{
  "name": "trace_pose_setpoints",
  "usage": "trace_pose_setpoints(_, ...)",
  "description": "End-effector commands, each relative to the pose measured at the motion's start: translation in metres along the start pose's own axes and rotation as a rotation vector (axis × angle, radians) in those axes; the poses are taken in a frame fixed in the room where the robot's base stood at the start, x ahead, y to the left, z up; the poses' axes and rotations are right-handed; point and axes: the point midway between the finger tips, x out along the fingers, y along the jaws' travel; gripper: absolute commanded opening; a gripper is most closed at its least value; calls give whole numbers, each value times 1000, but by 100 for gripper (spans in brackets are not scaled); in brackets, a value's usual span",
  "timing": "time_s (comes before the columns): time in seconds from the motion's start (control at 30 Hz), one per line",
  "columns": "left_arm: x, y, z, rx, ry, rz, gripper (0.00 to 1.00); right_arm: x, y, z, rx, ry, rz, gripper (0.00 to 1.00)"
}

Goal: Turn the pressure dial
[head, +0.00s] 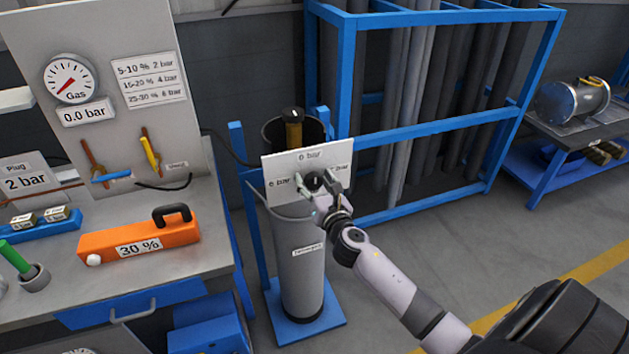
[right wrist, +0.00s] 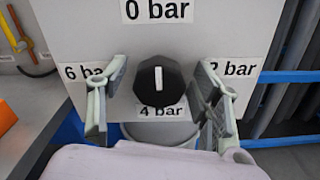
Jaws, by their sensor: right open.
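The pressure dial (right wrist: 159,80) is a black knob with a white pointer line, on a white panel (head: 283,164). In the right wrist view the line stands upright, towards the 0 bar label (right wrist: 158,10). The labels 6 bar (right wrist: 75,72), 2 bar (right wrist: 238,68) and 4 bar (right wrist: 160,111) surround the knob. My right gripper (head: 318,184) is open at the panel, with one finger on each side of the knob and visible gaps between. In the head view it partly hides the knob. The gas gauge (head: 70,81) has a red needle, above a 0.0 bar sign (head: 86,113). My left gripper is not in view.
A grey cylinder (head: 300,265) stands on a blue base below the panel. Left is a bench with an orange device (head: 140,238) marked 30 %. A blue rack (head: 445,130) of grey pipes stands behind to the right. Floor at the right is mostly clear.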

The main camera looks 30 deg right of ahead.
Motion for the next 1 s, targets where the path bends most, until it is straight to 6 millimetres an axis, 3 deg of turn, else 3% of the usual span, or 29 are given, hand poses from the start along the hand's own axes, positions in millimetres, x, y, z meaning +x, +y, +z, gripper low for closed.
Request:
trace_pose_setpoints(0.17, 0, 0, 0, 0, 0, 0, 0, 0, 0, 0, 0, 0, 0, 57)
trace_pose_setpoints(0.87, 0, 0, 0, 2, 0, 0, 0, 0, 0, 0, 0, 0, 0, 11)
trace_pose_setpoints(1.0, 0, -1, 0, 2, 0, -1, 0, 0, 0, 0, 4, 0, 0, 10)
